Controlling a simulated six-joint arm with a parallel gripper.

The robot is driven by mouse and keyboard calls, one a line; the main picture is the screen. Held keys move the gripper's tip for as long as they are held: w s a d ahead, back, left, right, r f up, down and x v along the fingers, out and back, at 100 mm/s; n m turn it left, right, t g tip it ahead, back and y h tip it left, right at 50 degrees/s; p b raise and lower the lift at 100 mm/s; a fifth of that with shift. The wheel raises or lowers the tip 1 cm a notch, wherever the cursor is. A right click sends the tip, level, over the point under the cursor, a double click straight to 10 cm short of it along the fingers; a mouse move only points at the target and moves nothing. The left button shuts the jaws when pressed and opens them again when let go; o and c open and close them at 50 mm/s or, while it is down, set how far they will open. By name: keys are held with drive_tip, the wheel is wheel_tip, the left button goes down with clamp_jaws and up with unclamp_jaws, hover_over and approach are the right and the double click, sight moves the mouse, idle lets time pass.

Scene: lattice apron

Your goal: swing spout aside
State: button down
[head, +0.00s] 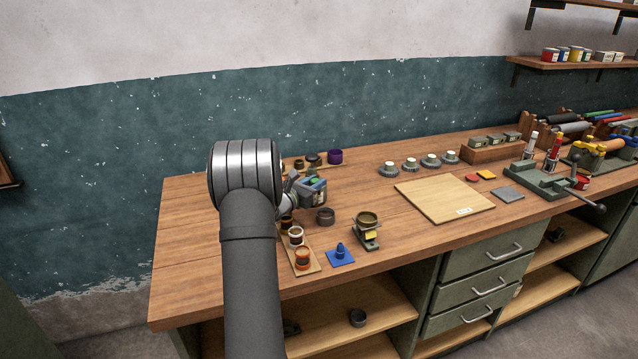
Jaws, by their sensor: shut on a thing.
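My gripper (309,190) is at the left part of the workbench, low over the top, partly covered by my own arm. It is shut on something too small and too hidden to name. No part shows clearly as a spout. A small green stand (368,243) with a brass-coloured cup (367,219) on top and a yellow block on its front is to the right of my gripper, apart from it. A dark round cup (325,216) stands just below my gripper in the picture.
Small pots stand on a wooden strip (309,267) at the front left, beside a blue piece on a blue plate (340,258). A purple pot (335,156) is behind my gripper. A pale board (444,200) lies mid-bench. A green vise (545,180) is at right.

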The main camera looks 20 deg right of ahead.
drive_tip(key=w+a+m+g+h, duration=0.2)
drive_tip(key=w+a+m+g, duration=0.2)
drive_tip(key=m+g, duration=0.5)
drive_tip(key=a+g, duration=0.1)
drive_tip(key=g, duration=0.3)
drive_tip(key=shift+a+g, duration=0.25)
drive_tip(key=shift+g, duration=0.05)
drive_tip(key=shift+w+g, duration=0.15)
drive_tip(key=shift+g, duration=0.15)
drive_tip(key=c, duration=1.2)
unclamp_jaws()
drive_tip(key=shift+o, duration=0.2)
drive_tip(key=shift+a, duration=0.1)
drive_tip(key=v, duration=0.7)
drive_tip(key=shift+a, duration=0.2)
drive_tip(key=shift+r, duration=0.1)
